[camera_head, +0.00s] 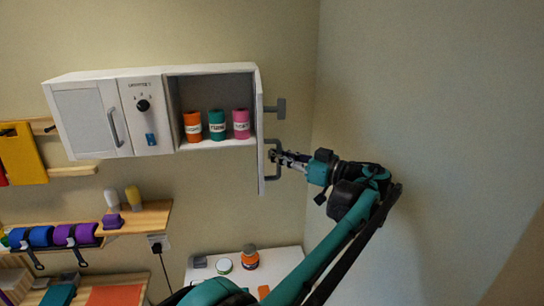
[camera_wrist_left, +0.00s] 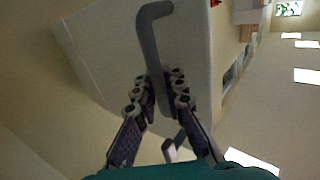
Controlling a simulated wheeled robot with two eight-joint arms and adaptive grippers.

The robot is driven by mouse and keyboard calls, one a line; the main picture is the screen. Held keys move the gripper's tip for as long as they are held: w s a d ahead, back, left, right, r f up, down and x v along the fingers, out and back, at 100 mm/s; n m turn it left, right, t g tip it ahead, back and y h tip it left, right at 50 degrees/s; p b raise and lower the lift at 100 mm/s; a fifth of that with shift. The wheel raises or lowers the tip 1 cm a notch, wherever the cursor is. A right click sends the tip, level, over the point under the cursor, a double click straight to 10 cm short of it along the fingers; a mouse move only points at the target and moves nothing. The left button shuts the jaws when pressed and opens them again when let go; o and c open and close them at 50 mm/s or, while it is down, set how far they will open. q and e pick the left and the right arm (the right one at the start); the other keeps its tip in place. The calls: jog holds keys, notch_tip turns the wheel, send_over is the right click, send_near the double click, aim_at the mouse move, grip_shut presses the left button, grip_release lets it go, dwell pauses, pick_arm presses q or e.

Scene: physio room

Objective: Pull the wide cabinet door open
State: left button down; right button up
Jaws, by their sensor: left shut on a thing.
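The white wall cabinet (camera_head: 110,75) hangs on the wall in the head view. Its wide door (camera_head: 261,125) stands swung out at the right side, seen nearly edge-on, so the compartment behind it is open. A grey bar handle (camera_head: 270,142) sticks out from the door's face. My left gripper (camera_head: 278,157) is at the handle's lower part, shut on it. In the wrist view the handle (camera_wrist_left: 150,40) runs between the fingers of my left gripper (camera_wrist_left: 158,88), with the pale door panel (camera_wrist_left: 190,50) behind. My right gripper is not in view.
Orange, teal and pink tins (camera_head: 217,124) stand in the open compartment. A narrower door (camera_head: 85,115) and a dial panel (camera_head: 150,105) are at left. A shelf (camera_head: 140,217) and a white table (camera_head: 290,262) are below. The right wall (camera_head: 420,100) is near my arm.

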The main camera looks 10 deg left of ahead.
pick_arm(q)
jog(key=shift+d+f, duration=0.1)
jog(key=shift+d, duration=0.15)
jog(key=shift+a, duration=0.1)
jog(key=c, duration=1.9)
grip_release()
jog(key=o, duration=0.3)
jog(key=shift+s, duration=0.1)
